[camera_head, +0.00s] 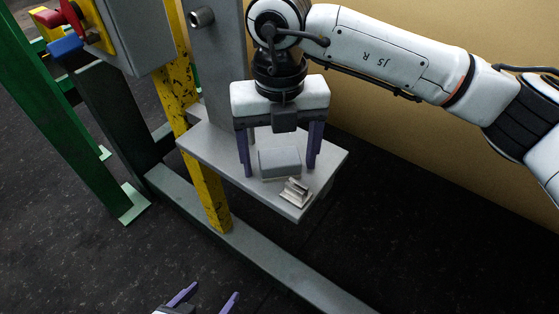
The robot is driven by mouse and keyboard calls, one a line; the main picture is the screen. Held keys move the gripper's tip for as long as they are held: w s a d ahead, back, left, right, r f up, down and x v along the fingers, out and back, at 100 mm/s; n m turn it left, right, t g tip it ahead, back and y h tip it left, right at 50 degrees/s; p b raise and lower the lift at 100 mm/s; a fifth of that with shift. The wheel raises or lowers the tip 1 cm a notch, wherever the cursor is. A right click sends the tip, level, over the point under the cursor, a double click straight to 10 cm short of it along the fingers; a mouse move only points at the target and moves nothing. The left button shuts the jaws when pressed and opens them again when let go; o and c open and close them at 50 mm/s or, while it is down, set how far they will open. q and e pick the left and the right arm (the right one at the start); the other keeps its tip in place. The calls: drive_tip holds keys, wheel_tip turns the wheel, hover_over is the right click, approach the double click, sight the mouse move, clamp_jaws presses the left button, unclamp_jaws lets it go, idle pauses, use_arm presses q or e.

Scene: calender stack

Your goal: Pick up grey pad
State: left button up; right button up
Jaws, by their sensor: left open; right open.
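A grey pad (280,162), a small box-like block, rests on a light grey shelf plate (205,147). My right gripper (280,172) is above the shelf, with its purple fingers pointing down. The fingers are wide apart, one on the left and one on the right of the pad, and do not visibly touch it. My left gripper (209,298) is low at the bottom edge, far from the shelf, with its purple fingers apart and nothing between them.
A small metal bracket-like piece (295,191) lies on the shelf's front edge, close to the pad. A yellow post (208,192) and a grey column (219,70) stand at the left of the shelf. A tan wall (440,130) is behind. Dark floor lies open in front.

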drive_tip(key=c, duration=1.3)
drive_tip(key=shift+r, duration=0.1)
